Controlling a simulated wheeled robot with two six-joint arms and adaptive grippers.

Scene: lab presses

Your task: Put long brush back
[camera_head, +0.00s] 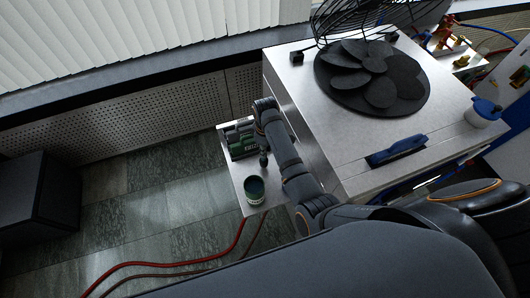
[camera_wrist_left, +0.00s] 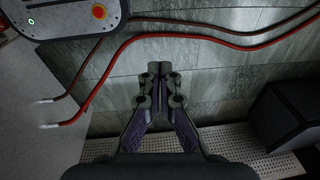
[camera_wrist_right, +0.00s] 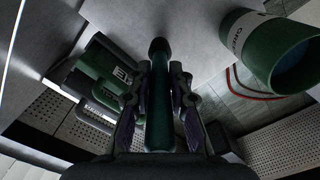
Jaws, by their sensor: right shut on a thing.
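My right gripper (camera_wrist_right: 160,72) is shut on a long, dark green rod with a rounded dark end (camera_wrist_right: 160,110), which looks like the long brush; I see no bristles. In the head view, its dark end (camera_head: 263,159) shows between a green box (camera_head: 239,145) and a green cup (camera_head: 255,190) on the small side shelf. In the right wrist view, the box (camera_wrist_right: 104,72) is left of the rod and the open cup (camera_wrist_right: 262,48) is to its right. My left gripper (camera_wrist_left: 160,72) is shut and empty above the floor.
A blue brush-like tool (camera_head: 396,150) lies on the metal cabinet (camera_head: 345,155) near a dark fan (camera_head: 370,75). A white container with a blue lid (camera_head: 483,112) stands at its right. Red hoses (camera_head: 140,263) cross the floor. A dark box (camera_head: 38,205) stands at left.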

